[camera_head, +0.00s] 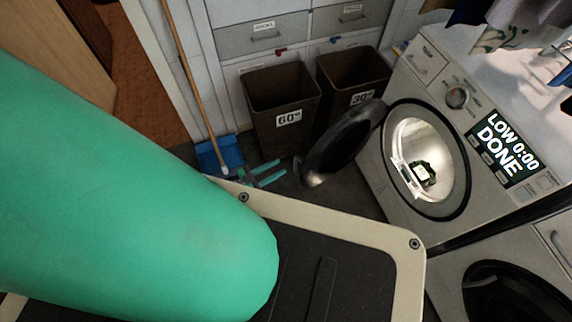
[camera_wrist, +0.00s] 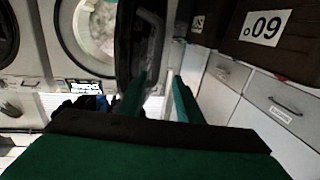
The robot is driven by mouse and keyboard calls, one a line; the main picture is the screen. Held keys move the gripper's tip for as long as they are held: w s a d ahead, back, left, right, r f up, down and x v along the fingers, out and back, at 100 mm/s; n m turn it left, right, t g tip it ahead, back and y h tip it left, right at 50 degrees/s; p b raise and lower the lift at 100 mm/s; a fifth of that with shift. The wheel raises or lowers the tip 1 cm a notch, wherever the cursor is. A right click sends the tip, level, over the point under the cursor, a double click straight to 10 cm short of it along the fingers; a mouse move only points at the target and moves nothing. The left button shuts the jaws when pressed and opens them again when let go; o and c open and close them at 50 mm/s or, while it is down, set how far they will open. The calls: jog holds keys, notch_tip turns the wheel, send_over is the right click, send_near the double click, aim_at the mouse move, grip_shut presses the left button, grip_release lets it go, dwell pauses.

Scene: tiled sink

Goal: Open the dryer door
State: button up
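The dryer (camera_head: 405,205) stands at the right in the head view, with a display reading "LOW 0:00 DONE". Its round dark door (camera_head: 343,145) stands open, swung out to the left of the lit drum opening, where something dark with a white label shows. My gripper (camera_head: 275,172) is low, to the left of the door's free edge, its green fingers apart. In the wrist view my gripper (camera_wrist: 160,88) is open, and the door (camera_wrist: 128,40) with its grey handle rim rises just beyond the left finger. I cannot tell whether the finger touches the door.
Two brown bins, one marked 60 (camera_head: 265,105) and one marked 30 (camera_head: 350,72), stand behind the door before grey drawers (camera_head: 262,38). A broom (camera_head: 190,80) and blue dustpan (camera_head: 219,155) are at the left. Another machine (camera_head: 480,260) is at the lower right.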

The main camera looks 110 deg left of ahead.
jog(key=shift+v, duration=0.9)
grip_shut()
jog(key=w+d+r+n+g+y, duration=0.1)
jog(key=w+d+n+g+y, duration=0.35)
jog(key=w+n, duration=0.25)
jog(key=w+d+r+n+g+y, duration=0.1)
jog(key=w+d+n+g+y, duration=0.3)
jog(key=w+n, duration=0.35)
jog(key=n+g+h, duration=1.1)
jog(key=n+g, duration=0.8)
jog(key=n, duration=0.4)
send_near(315, 157)
jog(key=shift+t, duration=0.25)
jog(key=x, duration=0.6)
jog(key=shift+s+r, duration=0.3)
jog(key=shift+r, duration=0.1)
